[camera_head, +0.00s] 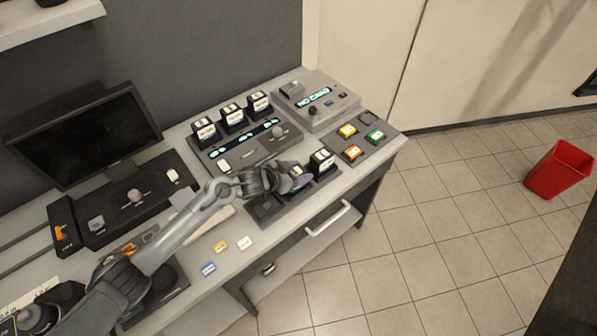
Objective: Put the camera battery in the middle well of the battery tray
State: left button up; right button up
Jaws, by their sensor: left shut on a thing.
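The dark battery tray (264,212) lies along the front edge of the desk, and its left well shows empty. A dark battery with a white label (322,160) stands upright at the tray's right end. My left gripper (290,180) is over the middle of the tray, shut on the camera battery (297,170). Only a small part of this battery shows, with a pale label on top. The gripper hides most of the middle well, so I cannot tell whether the battery is in it or above it. My right gripper is not in view.
Behind the tray stands a charger (250,149) with several upright batteries. A grey card reader unit (316,100) is at the back right. Coloured cards (351,152) lie at the right end, and more cards (220,246) lie at the front left. A monitor (85,135) stands at the left.

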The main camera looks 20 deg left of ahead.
pick_arm(q)
jog(key=shift+r, duration=0.1)
jog(key=o, duration=1.5)
jog(key=shift+f, duration=0.2)
jog(key=shift+r, duration=0.1)
